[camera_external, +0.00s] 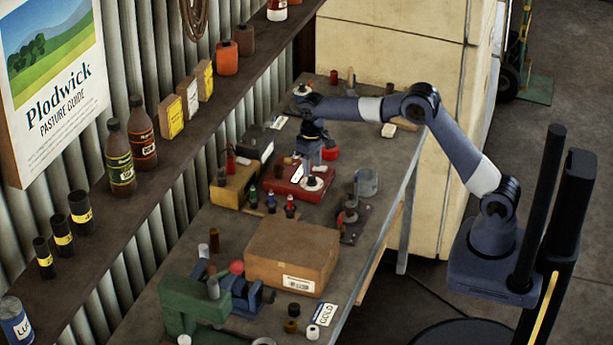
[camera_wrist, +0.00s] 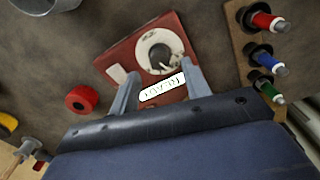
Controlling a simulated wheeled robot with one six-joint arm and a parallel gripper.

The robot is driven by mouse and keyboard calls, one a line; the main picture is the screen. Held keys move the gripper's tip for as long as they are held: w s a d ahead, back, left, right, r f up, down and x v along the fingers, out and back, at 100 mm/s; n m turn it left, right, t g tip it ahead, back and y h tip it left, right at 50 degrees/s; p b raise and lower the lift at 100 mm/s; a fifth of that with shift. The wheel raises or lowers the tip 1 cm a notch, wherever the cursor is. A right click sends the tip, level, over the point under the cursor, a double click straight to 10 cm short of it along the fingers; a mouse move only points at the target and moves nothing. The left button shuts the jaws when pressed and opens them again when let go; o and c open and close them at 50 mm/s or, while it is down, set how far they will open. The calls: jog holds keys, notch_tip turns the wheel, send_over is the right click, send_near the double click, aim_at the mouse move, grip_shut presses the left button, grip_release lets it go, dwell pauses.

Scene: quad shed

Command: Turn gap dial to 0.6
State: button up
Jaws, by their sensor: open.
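A red box (camera_external: 292,190) sits on the workbench and carries a round white dial (camera_external: 313,183). In the wrist view the red box (camera_wrist: 115,57) lies between and beyond my fingers. Its white dial (camera_wrist: 150,66) has a dark knob with a pointer, but the scale marks are too small to read. A white plate (camera_wrist: 162,89) with illegible marks lies nearer my gripper. My gripper (camera_external: 312,160) points down above the box. In the wrist view my gripper (camera_wrist: 158,70) is open and empty, its fingertips on either side of the dial's near edge.
A rack holding red, blue (camera_wrist: 271,69) and green-capped tools stands close on the right in the wrist view. A red ring-shaped object (camera_wrist: 82,98) lies to the left. A cardboard box (camera_external: 290,257), a green vise-like tool (camera_external: 190,305) and a grey cup (camera_external: 366,182) stand on the bench.

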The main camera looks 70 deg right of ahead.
aim_at(312, 176)
notch_tip(312, 176, up, 7)
jog(key=shift+r, duration=0.15)
dwell(0.4)
notch_tip(312, 176, down, 11)
jog(key=shift+p, duration=0.45)
jog(key=shift+n, duration=0.3)
jog(key=shift+r, duration=0.1)
